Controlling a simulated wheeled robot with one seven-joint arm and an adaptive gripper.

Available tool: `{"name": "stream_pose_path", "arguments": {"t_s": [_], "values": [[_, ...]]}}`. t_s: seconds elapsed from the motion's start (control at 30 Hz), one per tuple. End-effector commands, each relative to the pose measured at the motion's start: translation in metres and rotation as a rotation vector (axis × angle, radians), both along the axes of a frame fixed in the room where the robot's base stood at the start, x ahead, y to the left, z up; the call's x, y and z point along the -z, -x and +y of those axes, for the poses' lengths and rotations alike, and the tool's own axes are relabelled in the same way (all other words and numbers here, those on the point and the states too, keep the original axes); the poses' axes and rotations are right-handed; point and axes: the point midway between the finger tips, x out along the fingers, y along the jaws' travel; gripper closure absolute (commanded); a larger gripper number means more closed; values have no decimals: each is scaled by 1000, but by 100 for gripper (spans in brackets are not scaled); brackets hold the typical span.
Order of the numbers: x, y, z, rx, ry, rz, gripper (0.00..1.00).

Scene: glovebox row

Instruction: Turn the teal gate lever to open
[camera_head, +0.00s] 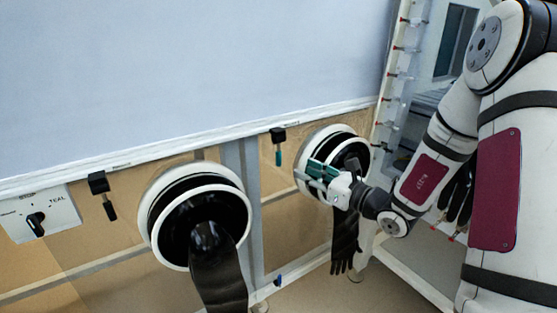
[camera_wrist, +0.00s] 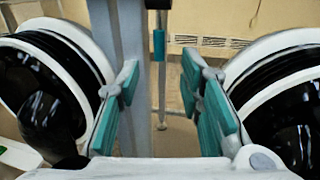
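The teal gate lever (camera_head: 278,157) hangs from a black bracket on the frame between the two glove ports, its teal grip pointing down. In the wrist view the lever (camera_wrist: 158,45) shows top centre, ahead of and between the fingertips, not touched by them. My gripper (camera_head: 322,172) is in front of the right port, to the right of the lever in the head view. In the wrist view my gripper (camera_wrist: 160,80) has its two teal-padded fingers spread wide with nothing between them.
A black lever (camera_head: 104,196) hangs left of the left glove port (camera_head: 152,205). The right glove port (camera_head: 308,150) is close behind my gripper. A white switch panel (camera_head: 60,212) with a black knob, marked STOP and TEAL, is at far left. Black gloves hang from the ports.

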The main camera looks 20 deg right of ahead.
Motion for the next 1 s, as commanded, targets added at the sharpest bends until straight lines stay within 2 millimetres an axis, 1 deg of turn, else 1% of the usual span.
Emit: {"name": "stream_pose_path", "arguments": {"t_s": [0.03, 0.3, 0.5, 0.7, 1.0], "values": [[1, -9, 6, -5, 1, -3, 66], [1, -55, 33, -4, 1, -3, 66], [1, -82, 47, -4, 2, -2, 66], [0, -95, 55, -3, 1, 0, 66], [0, -98, 56, -2, 1, 0, 66]]}}
